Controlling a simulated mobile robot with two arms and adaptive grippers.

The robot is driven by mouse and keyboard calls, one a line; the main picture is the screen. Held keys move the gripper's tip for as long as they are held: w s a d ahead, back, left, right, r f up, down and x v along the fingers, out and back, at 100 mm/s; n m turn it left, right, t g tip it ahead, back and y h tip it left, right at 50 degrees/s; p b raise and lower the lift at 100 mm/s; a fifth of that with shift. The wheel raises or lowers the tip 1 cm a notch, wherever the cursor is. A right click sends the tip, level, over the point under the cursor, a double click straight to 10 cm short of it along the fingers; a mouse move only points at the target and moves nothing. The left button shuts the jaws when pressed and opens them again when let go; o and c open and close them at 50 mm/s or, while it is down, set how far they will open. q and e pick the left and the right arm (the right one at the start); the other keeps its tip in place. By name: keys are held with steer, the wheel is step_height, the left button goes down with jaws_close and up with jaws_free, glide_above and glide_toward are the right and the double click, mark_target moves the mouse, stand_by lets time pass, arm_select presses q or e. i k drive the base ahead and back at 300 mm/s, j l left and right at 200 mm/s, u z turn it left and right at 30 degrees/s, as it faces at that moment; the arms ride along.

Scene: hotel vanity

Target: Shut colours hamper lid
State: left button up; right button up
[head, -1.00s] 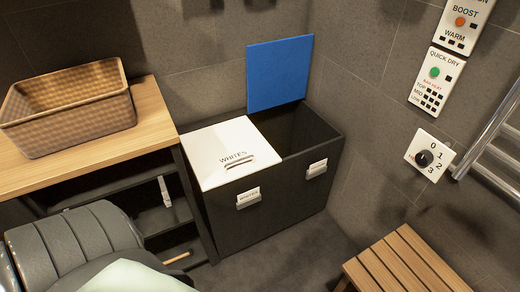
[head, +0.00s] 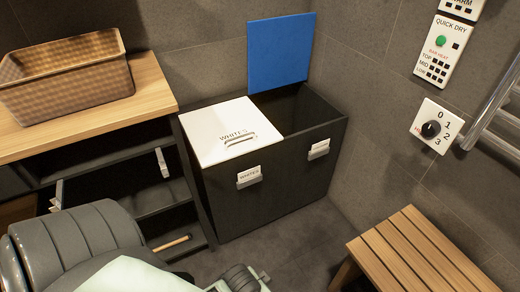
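The dark hamper (head: 265,190) stands against the back wall and has two compartments. The left one is covered by a white lid (head: 215,130) marked WHITES, with a handle. The right compartment is open, and its blue lid (head: 281,50) stands upright at the back edge. The dark inside of that compartment (head: 305,105) shows no contents I can make out. Parts of my own arm and body fill the lower left, and a dark piece of mine shows at the bottom centre.
A wooden counter (head: 150,88) with a woven basket (head: 66,75) stands left of the hamper, over open shelves. A slatted wooden bench (head: 420,250) stands at lower right. Wall panels (head: 437,126) and a towel rail (head: 490,110) are on the right wall. Floor in front of the hamper is clear.

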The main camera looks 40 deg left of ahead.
mark_target(280, 48)
steer(key=u, duration=1.2)
